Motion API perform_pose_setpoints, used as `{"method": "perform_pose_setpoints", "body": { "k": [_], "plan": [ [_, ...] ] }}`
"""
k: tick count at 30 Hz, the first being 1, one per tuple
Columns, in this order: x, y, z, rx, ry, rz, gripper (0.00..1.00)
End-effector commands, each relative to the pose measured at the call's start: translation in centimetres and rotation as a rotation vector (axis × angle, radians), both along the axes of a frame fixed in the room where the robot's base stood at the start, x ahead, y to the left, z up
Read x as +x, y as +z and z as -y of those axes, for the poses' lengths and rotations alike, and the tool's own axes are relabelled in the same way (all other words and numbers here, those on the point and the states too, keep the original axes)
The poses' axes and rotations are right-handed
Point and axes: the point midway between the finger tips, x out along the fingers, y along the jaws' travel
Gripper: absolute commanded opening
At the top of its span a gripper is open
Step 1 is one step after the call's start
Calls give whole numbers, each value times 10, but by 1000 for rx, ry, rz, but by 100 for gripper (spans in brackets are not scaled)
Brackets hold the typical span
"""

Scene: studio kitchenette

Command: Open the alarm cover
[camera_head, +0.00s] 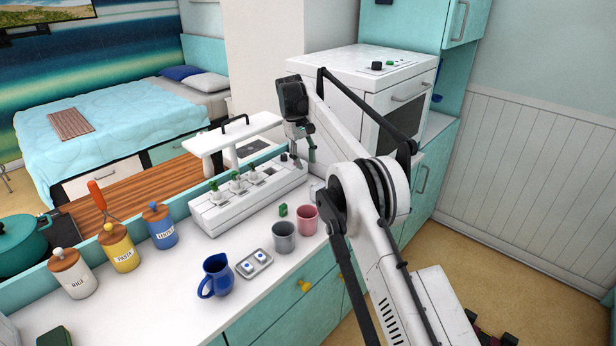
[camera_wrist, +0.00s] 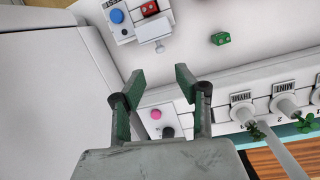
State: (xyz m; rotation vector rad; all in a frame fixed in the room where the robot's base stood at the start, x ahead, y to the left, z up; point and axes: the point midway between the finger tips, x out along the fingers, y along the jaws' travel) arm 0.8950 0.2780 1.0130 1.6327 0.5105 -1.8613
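No part is clearly marked as the alarm cover. In the wrist view, a small white unit (camera_wrist: 127,33) at the top has a blue round button (camera_wrist: 117,16), a red part (camera_wrist: 149,8) and a pale flap-like piece (camera_wrist: 153,29) with a small knob at its edge. Whether that piece is the cover I cannot tell. My gripper (camera_wrist: 158,82) is open and empty, its fingers pointing toward this unit but apart from it. A pink button (camera_wrist: 156,114) on the planter's end shows between the fingers. In the head view, my gripper (camera_head: 302,158) hangs over the planter's right end; my arm hides the counter behind it.
The white herb planter (camera_head: 238,213) stands along the counter's back. A white oven (camera_head: 350,72) stands at the right.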

Motion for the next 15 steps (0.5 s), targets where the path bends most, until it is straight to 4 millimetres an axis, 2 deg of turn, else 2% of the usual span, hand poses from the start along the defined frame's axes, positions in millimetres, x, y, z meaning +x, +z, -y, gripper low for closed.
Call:
{"method": "perform_pose_setpoints", "body": {
  "k": [3,9,15],
  "plan": [
    [-1,18,9,67,59,9,32],
    [-6,42,18,161,150,31,32],
    [-9,48,20,193,184,43,32]
  ]
}}
